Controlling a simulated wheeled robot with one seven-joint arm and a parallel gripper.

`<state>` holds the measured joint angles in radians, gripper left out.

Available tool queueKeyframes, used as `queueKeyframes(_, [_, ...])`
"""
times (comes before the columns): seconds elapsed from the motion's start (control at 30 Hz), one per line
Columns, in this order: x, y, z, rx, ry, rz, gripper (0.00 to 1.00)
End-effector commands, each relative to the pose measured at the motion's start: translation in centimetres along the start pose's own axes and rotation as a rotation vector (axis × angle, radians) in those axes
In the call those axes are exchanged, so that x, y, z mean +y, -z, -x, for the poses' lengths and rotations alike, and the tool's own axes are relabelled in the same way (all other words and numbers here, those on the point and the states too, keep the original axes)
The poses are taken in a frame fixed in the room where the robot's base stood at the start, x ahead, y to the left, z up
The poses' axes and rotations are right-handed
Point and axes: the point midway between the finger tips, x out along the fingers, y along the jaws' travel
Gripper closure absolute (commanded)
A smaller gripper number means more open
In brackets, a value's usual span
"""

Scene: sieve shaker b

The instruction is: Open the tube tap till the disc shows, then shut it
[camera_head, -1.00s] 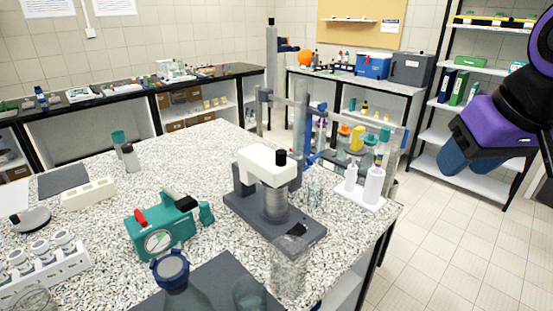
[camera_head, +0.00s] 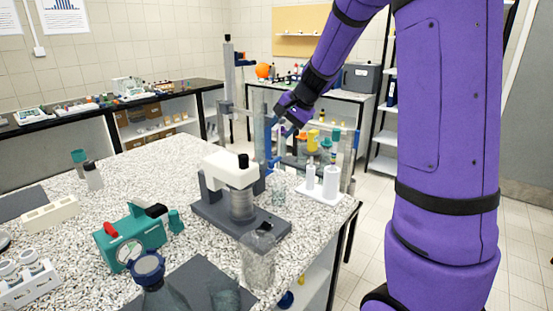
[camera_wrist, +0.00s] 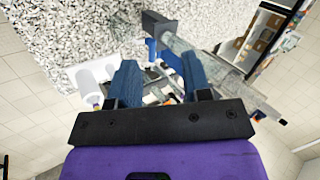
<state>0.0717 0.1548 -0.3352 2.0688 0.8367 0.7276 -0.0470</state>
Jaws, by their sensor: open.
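The clear upright tube (camera_head: 262,138) stands in a frame at the far right end of the speckled bench. In the wrist view the clear tube (camera_wrist: 212,66) runs slantwise from a dark block, beyond the right finger. A small blue part (camera_wrist: 151,48), which may be the tap, shows beside the dark block, past the fingertips. I cannot tell how the tap is set, and I cannot make out the disc. My gripper (camera_head: 280,126) is beside the tube in the head view. Its two blue fingers are apart and empty in the wrist view (camera_wrist: 160,70).
A white-headed device on a grey base (camera_head: 232,190) stands in front of the frame. White bottles on a tray (camera_head: 320,190) stand close to its right. A teal device (camera_head: 132,238) and a glass jar (camera_head: 258,258) are nearer. Bare bench shows at middle left.

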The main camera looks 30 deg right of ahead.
Motion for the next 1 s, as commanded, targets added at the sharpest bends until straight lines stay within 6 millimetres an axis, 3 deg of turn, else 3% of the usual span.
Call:
queueKeyframes(0.1, [1.3,4.1,-3.2,0.034,-0.006,-0.107,0.56])
queueKeyframes(0.33, [3.2,8.9,-6.7,0.091,-0.010,-0.229,0.56])
queueKeyframes(0.67, [3.9,10.2,-9.5,0.105,-0.011,-0.258,0.56])
queueKeyframes(1.0, [4.0,10.8,-15.3,0.105,-0.012,-0.256,0.56])
